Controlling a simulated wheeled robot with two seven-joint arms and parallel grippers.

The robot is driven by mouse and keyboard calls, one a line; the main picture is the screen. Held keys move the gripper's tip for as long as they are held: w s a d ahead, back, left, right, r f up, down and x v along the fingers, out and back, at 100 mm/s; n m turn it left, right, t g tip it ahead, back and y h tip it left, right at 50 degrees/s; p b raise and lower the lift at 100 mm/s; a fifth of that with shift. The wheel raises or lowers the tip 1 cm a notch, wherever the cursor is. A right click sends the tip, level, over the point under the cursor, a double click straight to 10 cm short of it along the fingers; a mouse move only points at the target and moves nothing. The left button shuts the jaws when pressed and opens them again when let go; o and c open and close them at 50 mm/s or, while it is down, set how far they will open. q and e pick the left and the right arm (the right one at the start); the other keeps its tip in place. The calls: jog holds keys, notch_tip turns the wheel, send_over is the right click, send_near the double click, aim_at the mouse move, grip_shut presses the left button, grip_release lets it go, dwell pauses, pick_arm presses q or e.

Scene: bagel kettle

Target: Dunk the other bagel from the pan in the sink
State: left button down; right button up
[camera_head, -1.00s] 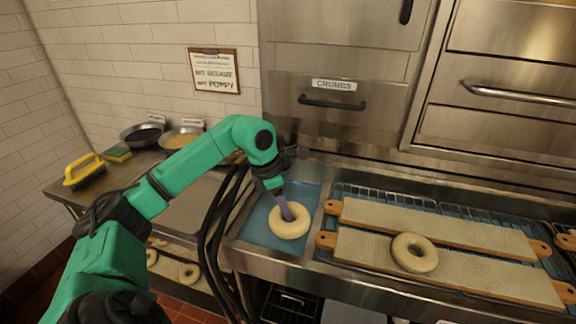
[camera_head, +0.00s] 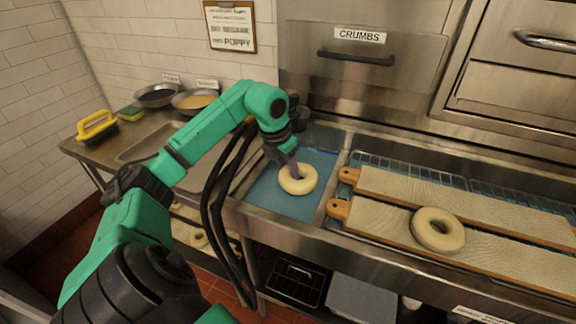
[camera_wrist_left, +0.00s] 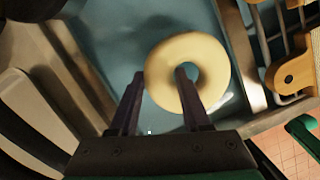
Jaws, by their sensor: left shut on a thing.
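A plain pale bagel (camera_head: 310,181) is in the blue basin area of the sink (camera_head: 268,194). My left gripper (camera_head: 292,172) is shut on it, with one dark finger in the hole and the other outside the ring. The left wrist view shows the same bagel (camera_wrist_left: 208,50) between the fingers (camera_wrist_left: 160,76) over the blue surface. I cannot tell whether the bagel touches that surface. Another bagel (camera_head: 424,240) lies on the front long board. My right gripper is not in view.
Two long boards (camera_head: 375,222) with wooden handles lie on wire racks right of the basin. Two pans (camera_head: 194,100), a yellow-handled brush (camera_head: 97,124) and a sponge (camera_head: 131,112) stand at the back left. More bagels (camera_head: 198,238) lie on a lower shelf.

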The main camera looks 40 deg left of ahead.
pick_arm(q)
notch_tip(320, 180, down, 8)
jog(key=b, duration=0.5)
dwell(0.9)
notch_tip(320, 180, up, 13)
jog(key=p, duration=1.1)
jog(key=shift+r, duration=0.15)
